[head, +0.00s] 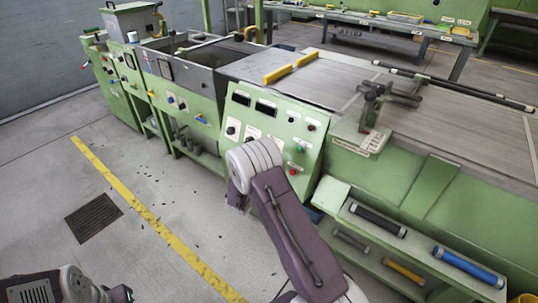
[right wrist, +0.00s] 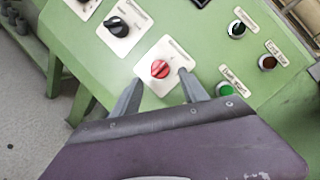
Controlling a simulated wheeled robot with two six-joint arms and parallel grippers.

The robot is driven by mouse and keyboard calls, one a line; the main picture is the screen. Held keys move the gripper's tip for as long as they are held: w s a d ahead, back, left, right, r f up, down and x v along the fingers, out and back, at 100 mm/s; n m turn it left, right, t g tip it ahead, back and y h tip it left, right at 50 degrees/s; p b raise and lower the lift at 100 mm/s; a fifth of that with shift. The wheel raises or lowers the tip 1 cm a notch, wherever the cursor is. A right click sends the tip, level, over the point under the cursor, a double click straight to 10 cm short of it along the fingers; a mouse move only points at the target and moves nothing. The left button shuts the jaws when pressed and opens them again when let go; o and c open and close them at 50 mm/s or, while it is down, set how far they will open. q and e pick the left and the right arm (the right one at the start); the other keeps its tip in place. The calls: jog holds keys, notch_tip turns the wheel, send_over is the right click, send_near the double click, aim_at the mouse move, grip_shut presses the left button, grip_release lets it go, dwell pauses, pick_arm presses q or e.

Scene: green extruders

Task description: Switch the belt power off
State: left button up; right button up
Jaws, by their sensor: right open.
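A red rotary knob (right wrist: 160,69) sits on a white labelled plate on the green control panel (head: 240,100). The label is too small to read surely. In the right wrist view my right gripper (right wrist: 160,79) is open, its fingertips on either side of the red knob's plate, with nothing held. I cannot tell whether the fingertips touch the panel. In the head view my right arm covers part of the panel, and the right fingers are hidden. Part of my left arm shows at the bottom left; its fingers are not visible.
A black knob (right wrist: 118,27) is up-left of the red one. A green button (right wrist: 226,89), a brown knob (right wrist: 267,62) and a dark knob (right wrist: 237,29) lie to the right. A shelf with a blue roller (head: 468,267) stands right of the panel.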

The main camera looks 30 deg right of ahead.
jog(key=v, duration=0.5)
jog(key=shift+s+a+r+p, duration=0.15)
jog(key=shift+s+a+p, duration=0.05)
jog(key=shift+p, duration=0.2)
